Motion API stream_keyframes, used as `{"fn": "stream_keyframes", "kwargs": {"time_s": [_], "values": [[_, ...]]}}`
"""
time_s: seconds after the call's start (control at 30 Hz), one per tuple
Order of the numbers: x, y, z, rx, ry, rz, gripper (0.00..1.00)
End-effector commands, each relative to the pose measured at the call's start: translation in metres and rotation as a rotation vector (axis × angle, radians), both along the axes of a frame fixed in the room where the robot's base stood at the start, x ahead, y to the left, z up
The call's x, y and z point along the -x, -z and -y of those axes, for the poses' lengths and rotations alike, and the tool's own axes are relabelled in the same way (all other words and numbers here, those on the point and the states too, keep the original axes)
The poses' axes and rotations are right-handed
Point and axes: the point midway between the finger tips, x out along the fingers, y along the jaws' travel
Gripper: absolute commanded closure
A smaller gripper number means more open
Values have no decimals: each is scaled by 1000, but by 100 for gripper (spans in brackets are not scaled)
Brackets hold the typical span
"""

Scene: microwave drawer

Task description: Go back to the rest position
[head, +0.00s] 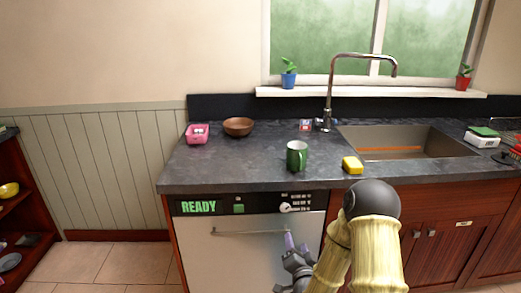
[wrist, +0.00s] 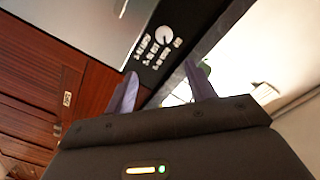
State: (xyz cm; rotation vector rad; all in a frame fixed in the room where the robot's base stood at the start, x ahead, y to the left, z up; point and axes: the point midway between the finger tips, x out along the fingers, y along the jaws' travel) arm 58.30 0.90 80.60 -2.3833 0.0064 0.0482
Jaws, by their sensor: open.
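My gripper (head: 296,243) is in front of the dishwasher's white door (head: 235,255), close to the right part of its bar handle (head: 250,232). In the wrist view the two purple fingers (wrist: 160,90) are spread apart with nothing between them. The dishwasher's black control panel (head: 255,206) reads READY and has a dial; it also shows in the wrist view (wrist: 165,45). The door looks shut. I cannot tell whether a finger touches the handle.
The dark countertop (head: 225,165) juts out above my gripper. On it are a green mug (head: 297,156), a yellow sponge (head: 352,165), a brown bowl (head: 238,126) and a pink container (head: 197,133). Wooden cabinets (head: 455,235) stand at the right. The tiled floor (head: 105,262) at the left is clear.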

Motion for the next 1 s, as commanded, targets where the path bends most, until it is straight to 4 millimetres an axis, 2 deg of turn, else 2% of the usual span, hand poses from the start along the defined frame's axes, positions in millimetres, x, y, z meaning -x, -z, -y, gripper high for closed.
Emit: {"fn": "stream_keyframes", "kwargs": {"time_s": [0.23,0.47,0.77,1.0], "values": [[5,-4,-11,161,-89,-202,45],[29,-6,-13,329,-175,-436,45],[87,-16,-5,502,-279,-742,45],[150,-30,3,590,-371,-973,45]]}}
